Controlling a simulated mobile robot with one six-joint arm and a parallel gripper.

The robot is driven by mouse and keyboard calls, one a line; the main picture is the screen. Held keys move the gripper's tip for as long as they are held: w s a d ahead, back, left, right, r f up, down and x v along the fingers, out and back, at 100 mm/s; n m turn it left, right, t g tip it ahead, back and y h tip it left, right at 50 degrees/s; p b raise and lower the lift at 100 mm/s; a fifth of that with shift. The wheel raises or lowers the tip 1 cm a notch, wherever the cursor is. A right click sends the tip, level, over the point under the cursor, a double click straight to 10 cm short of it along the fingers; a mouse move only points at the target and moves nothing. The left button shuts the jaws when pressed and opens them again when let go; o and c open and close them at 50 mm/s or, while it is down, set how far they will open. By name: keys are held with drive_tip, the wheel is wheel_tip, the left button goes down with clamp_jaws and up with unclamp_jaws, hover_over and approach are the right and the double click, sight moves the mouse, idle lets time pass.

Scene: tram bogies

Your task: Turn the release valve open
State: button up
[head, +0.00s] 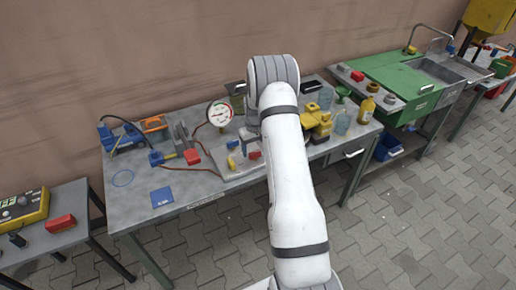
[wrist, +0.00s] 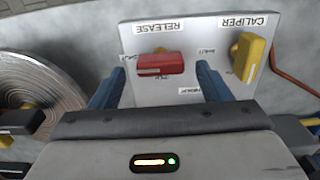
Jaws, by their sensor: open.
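The release valve has a red handle (wrist: 160,65) on a light grey panel (wrist: 190,32), under an upside-down RELEASE label in the wrist view. The handle lies crosswise in the picture. The panel's yellow caliper handle (wrist: 244,57) is to its right, turned more lengthwise. My gripper (wrist: 157,80) is open, with one blue finger on each side of the red handle; I see no clear contact. In the head view the red handle (head: 254,155) and yellow handle (head: 232,162) show on the bench, while my arm hides most of the gripper.
A pressure gauge (head: 219,113) stands on the workbench (head: 140,205) behind the panel. Yellow blocks (head: 318,122) and bottles stand right of my arm. A red hose (wrist: 295,75) runs beside the panel. The bench's front left is mostly clear, with a blue square (head: 162,197).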

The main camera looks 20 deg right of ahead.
drive_tip(key=shift+f, duration=0.95)
drive_tip(key=shift+c, duration=0.3)
